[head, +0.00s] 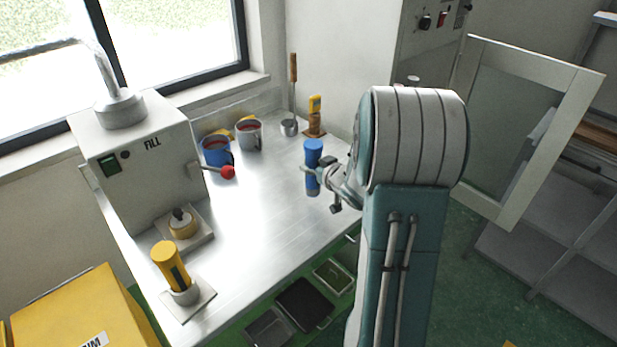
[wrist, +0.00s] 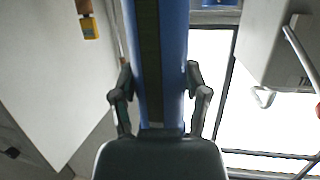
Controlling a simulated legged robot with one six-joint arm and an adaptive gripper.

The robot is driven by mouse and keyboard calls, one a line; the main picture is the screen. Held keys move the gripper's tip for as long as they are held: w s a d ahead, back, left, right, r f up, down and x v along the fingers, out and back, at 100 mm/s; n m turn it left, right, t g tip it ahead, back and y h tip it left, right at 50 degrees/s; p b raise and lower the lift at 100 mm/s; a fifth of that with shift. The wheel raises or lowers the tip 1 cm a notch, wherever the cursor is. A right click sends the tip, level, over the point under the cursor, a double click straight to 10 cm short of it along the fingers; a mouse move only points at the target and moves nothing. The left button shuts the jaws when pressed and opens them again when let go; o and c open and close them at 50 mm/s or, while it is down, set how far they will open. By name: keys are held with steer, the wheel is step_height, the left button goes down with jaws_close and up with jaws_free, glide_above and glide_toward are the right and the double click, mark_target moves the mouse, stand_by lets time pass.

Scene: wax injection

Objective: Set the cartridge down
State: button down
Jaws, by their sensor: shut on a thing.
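A blue cartridge (head: 313,150) is upright over the right part of the steel worktop in the head view. My gripper (head: 314,170) is shut on it around its middle. In the wrist view the cartridge (wrist: 160,50) runs up between the two fingers of my gripper (wrist: 158,85). I cannot tell whether its lower end touches the worktop (head: 265,235). A yellow cartridge (head: 169,262) stands in a holder on a square base at the near left corner.
A FILL machine (head: 150,150) with a red-knobbed lever (head: 228,172) stands left. The middle of the worktop is clear. An open cabinet door (head: 520,125) is right.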

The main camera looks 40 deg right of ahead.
mark_target(311, 177)
steer(key=shift+w+f, duration=0.25)
steer(key=shift+f, duration=0.05)
steer(key=f, duration=0.3)
steer(key=shift+w+d+f, duration=0.25)
steer(key=shift+w+d, duration=0.05)
steer(key=shift+w, duration=0.05)
steer(key=shift+f, duration=0.3)
steer(key=shift+a, duration=0.4)
steer(key=shift+c, duration=0.9)
jaws_free()
steer(key=shift+f, duration=0.1)
steer(key=shift+o, duration=0.5)
steer(key=shift+d, duration=0.25)
